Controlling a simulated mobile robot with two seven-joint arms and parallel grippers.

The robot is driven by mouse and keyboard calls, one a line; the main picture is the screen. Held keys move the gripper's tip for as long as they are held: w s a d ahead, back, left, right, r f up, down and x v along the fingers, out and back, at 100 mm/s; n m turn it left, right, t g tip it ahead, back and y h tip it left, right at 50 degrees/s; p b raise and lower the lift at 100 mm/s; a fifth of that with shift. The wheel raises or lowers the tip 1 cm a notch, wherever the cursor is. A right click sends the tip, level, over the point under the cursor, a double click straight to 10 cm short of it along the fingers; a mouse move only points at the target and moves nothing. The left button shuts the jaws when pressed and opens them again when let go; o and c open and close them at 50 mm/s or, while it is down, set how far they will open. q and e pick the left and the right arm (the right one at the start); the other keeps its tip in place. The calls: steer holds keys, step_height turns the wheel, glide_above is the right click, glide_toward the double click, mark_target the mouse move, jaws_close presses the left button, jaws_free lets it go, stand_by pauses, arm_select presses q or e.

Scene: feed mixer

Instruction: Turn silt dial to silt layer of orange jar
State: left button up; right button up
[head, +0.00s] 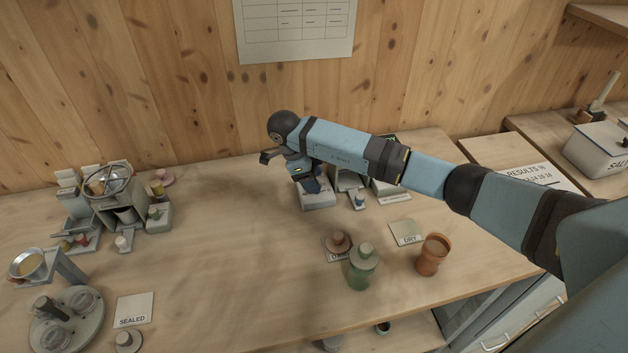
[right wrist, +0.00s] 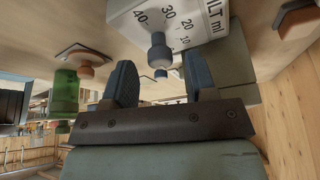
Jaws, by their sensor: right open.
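The silt dial is a blue-grey knob (right wrist: 158,52) on a white box (right wrist: 190,22) printed "SILT ml" with a number scale, in the right wrist view. In the head view this box (head: 318,202) stands at the back of the table, partly hidden by my arm. My right gripper (head: 312,184) is over it. In the right wrist view its fingers (right wrist: 158,68) are open, one each side of the knob's line, with the knob just past the tips. The orange jar (head: 432,256) stands upright at the right front; its layers cannot be made out. My left gripper is out of view.
A green stoppered jar (head: 362,268) stands left of the orange jar, with a brown stopper (head: 338,242) on a card behind it. A "DRY" card (head: 406,232) lies nearby. A mixer (head: 118,200) stands at the left. The table's middle is clear.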

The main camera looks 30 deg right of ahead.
steer(key=shift+s+d+f, duration=0.1)
steer(key=shift+d+f, duration=0.05)
steer(key=shift+f, duration=0.3)
steer(key=c, duration=0.9)
